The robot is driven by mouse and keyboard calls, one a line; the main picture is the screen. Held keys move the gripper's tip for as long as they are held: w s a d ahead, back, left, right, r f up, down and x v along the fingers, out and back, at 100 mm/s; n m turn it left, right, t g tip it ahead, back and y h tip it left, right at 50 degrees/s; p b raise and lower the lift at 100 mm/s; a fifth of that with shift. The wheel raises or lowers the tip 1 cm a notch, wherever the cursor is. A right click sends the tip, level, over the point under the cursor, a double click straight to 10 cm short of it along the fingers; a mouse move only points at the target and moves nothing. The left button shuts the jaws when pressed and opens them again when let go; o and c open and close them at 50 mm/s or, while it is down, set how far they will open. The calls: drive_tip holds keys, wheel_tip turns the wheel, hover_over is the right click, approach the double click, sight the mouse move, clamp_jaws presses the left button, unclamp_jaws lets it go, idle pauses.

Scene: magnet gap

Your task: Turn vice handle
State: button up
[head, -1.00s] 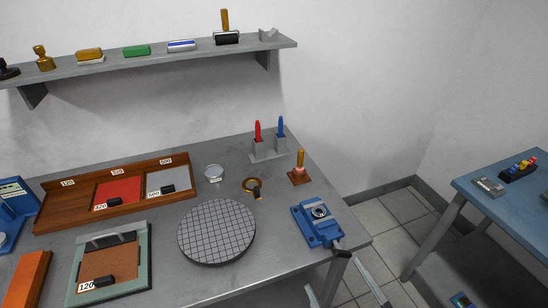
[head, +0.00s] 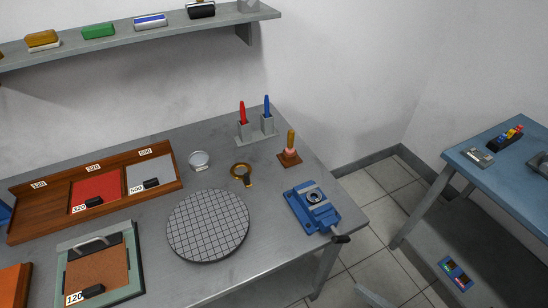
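The blue vice (head: 300,215) sits at the right front corner of the grey workbench (head: 270,245). A round metal piece with a dark centre (head: 314,196) shows on its top, between or on the jaws. The vice handle (head: 341,239) is a short dark bar at the front end of the vice, past the bench edge. Its exact angle is too small to tell. My gripper does not show clearly in the head view, and nothing is seen touching the vice or its handle.
A round gridded plate (head: 208,225) lies left of the vice. A wooden-handled stamp-like tool (head: 290,150) and a stand with red and blue pens (head: 255,138) are behind it. A blue table (head: 500,180) stands at right across open floor (head: 375,215).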

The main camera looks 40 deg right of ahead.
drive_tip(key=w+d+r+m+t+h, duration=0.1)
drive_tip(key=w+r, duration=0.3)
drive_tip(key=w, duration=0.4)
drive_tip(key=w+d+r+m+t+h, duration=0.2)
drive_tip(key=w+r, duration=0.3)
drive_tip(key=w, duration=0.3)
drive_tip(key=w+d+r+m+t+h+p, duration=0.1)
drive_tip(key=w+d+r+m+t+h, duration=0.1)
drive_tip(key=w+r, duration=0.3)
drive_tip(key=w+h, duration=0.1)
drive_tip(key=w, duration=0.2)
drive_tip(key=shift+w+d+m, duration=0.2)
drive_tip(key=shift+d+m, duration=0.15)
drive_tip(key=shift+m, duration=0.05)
